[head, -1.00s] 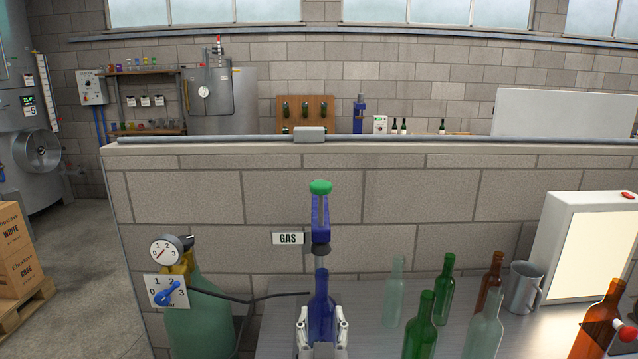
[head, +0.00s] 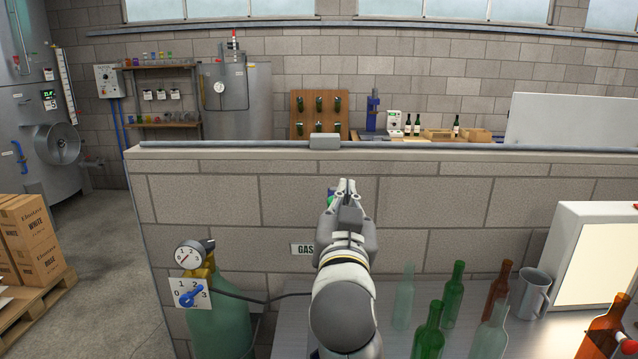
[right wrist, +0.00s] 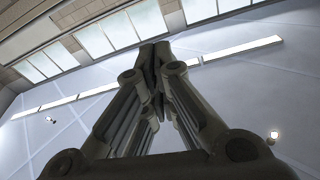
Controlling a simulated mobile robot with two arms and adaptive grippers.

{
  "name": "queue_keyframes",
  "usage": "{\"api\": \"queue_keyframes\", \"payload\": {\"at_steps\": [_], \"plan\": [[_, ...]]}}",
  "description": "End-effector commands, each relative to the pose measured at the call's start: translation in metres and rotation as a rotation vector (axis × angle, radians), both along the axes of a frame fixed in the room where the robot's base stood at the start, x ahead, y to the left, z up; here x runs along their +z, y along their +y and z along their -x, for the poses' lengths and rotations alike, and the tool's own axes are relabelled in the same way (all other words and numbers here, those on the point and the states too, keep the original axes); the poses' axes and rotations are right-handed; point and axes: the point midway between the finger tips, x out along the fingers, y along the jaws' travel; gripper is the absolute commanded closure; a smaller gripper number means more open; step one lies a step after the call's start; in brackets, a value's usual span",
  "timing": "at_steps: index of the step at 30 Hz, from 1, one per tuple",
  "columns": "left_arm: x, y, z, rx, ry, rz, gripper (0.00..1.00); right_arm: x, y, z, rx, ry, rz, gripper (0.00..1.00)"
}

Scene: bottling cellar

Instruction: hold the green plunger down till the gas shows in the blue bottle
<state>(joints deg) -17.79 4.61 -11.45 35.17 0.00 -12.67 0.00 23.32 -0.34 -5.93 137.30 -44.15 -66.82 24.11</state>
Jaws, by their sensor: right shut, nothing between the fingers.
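My right gripper (head: 346,183) is shut and empty, its fingers pointing up in front of the low wall. In the right wrist view its closed fingers (right wrist: 155,50) point toward the ceiling and windows. Only a sliver of the green plunger (head: 330,201) shows at the left of the gripper; I cannot tell whether they touch. The rest of the filler below it and the blue bottle are hidden behind my right arm, so the bottle's contents cannot be seen. My left gripper is not in view.
A gas cylinder (head: 221,325) with a gauge (head: 189,256) and a blue-handled dial (head: 190,293) stands at the left, its hose leading behind my arm. Several bottles, such as a dark green one (head: 430,332), and a metal mug (head: 533,294) crowd the bench at right.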

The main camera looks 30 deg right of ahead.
Motion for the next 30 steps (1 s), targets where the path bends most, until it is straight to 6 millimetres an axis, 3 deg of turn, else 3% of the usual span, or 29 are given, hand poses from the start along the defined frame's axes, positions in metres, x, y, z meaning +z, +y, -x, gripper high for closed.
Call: {"api": "queue_keyframes", "payload": {"at_steps": [11,26,30], "plan": [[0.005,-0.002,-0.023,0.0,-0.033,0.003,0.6,0.002,-0.003,-0.006,-0.001,0.001,0.004,1.0],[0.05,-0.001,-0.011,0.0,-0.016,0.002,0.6,0.021,-0.057,-0.083,-0.002,0.004,0.003,1.0],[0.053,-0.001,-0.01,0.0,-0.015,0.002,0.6,-0.002,-0.051,-0.081,0.001,0.006,0.002,1.0]]}}
